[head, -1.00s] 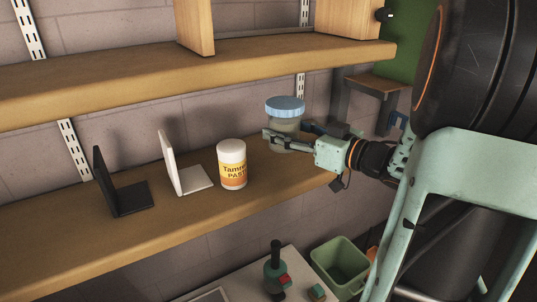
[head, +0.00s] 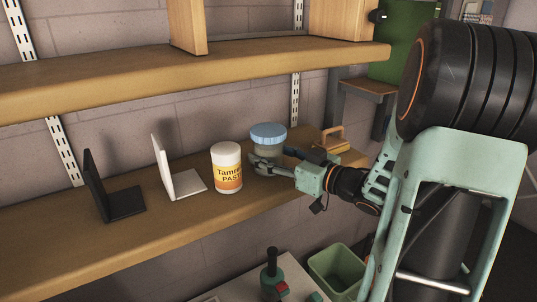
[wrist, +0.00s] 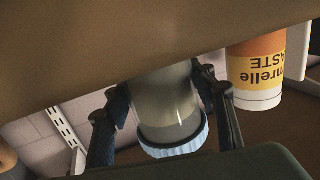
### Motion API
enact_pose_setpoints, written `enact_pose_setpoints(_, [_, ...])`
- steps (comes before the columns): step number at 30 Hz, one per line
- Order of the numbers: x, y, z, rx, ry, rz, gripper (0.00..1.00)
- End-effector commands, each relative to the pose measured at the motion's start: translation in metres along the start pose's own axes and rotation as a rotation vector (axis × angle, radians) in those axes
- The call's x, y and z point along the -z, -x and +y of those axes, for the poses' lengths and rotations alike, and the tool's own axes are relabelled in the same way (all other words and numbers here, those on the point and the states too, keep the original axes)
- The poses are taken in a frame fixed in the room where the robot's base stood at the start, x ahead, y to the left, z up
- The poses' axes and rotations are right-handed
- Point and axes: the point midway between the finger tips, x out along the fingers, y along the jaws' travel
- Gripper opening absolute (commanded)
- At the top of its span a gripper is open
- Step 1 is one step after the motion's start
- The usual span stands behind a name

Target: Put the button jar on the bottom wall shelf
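The button jar (head: 268,135) is a clear, greyish jar with a light blue lid, upright over the lower wall shelf (head: 60,232), just right of a white paste tub. My gripper (head: 270,164) is shut on its body from the right. In the wrist view the picture is upside down: the jar (wrist: 168,100) stands between my two dark fingers (wrist: 165,105), lid at the bottom. The jar's base is close to the shelf board; I cannot tell whether it touches.
The paste tub (head: 227,175), a white bookend (head: 182,182) and a black bookend (head: 120,203) stand to the left. A wooden item with a handle (head: 332,146) lies at the shelf's right end. The upper shelf (head: 120,82) hangs above. A green bin (head: 335,268) is below.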

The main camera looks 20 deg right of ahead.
Motion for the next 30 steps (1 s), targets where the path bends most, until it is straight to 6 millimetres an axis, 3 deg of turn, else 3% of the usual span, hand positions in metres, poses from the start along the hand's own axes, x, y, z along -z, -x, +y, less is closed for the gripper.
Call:
enact_pose_setpoints(5, [0.0,0.0,0.0,0.0,0.0,0.0,0.69])
enact_pose_setpoints(16, [0.003,0.004,0.001,-0.002,0.0,-0.001,0.69])
enact_pose_setpoints(20, [0.004,0.023,0.001,-0.004,0.0,-0.001,0.69])
enact_pose_setpoints(30, [0.004,0.094,0.001,-0.003,-0.001,0.0,0.69])
